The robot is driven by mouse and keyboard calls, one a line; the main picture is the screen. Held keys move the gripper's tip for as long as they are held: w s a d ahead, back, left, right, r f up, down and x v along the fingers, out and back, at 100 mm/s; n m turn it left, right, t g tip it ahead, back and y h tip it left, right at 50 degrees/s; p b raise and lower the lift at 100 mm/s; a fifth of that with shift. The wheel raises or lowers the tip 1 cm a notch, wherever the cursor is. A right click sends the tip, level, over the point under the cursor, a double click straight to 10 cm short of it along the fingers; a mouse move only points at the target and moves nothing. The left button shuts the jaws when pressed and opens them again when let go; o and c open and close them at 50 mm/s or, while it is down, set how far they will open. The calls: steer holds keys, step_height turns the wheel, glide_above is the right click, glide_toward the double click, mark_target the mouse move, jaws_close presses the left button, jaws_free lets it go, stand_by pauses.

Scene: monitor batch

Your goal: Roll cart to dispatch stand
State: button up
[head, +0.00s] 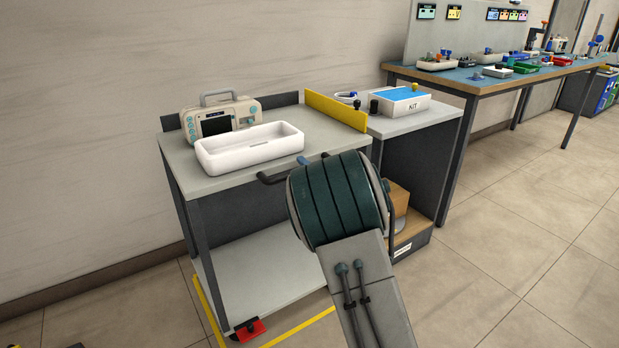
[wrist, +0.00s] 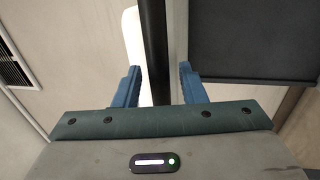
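The cart (head: 240,170) has a grey top, dark legs and a low shelf (head: 270,290). A dark handle bar (head: 270,179) runs along its near side, partly hidden behind my arm. My gripper (wrist: 157,84) is open, with its two blue fingers apart. In the wrist view, the black bar (wrist: 153,40) passes between the fingers, with a gap showing beside it. In the head view, my wrist hides most of the gripper in front of the handle. I cannot tell for sure which piece of furniture is the dispatch stand.
A monitor (head: 222,118) and a white tray (head: 250,150) stand on the cart. A red pedal (head: 250,330) is at its base, near yellow floor tape (head: 300,328). A yellow panel (head: 335,111) separates it from a stand (head: 425,118) with a KIT box (head: 400,102). The right floor is clear.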

steer(key=p+v, duration=0.1)
steer(key=v, duration=1.2)
steer(key=shift+s+d+p, duration=0.2)
steer(key=shift+s+p, duration=0.1)
steer(key=shift+p, duration=0.1)
steer(key=s+d+r+m+g+h+p, duration=0.2)
steer(key=d+r+m+h+p, duration=0.3)
steer(key=r+m+p, duration=0.35)
steer(key=s+d+r+m+g+h+p, duration=0.25)
steer(key=d+r+m+h+p, duration=0.2)
steer(key=r+m+p, duration=0.35)
steer(key=s+r+m+g+p, duration=0.4)
steer(key=s+r+p, duration=0.4)
steer(key=s, duration=0.4)
steer(key=s+a+r+m+g+h+p, duration=0.1)
steer(key=s+r+m+g+p, duration=0.3)
steer(key=s, duration=0.8)
step_height(320, 180, up, 5)
steer(key=g+p, duration=0.2)
steer(key=p, duration=0.2)
steer(key=shift+s+a+p, duration=0.2)
steer(key=shift+a+p, duration=0.15)
steer(key=shift+p, duration=0.05)
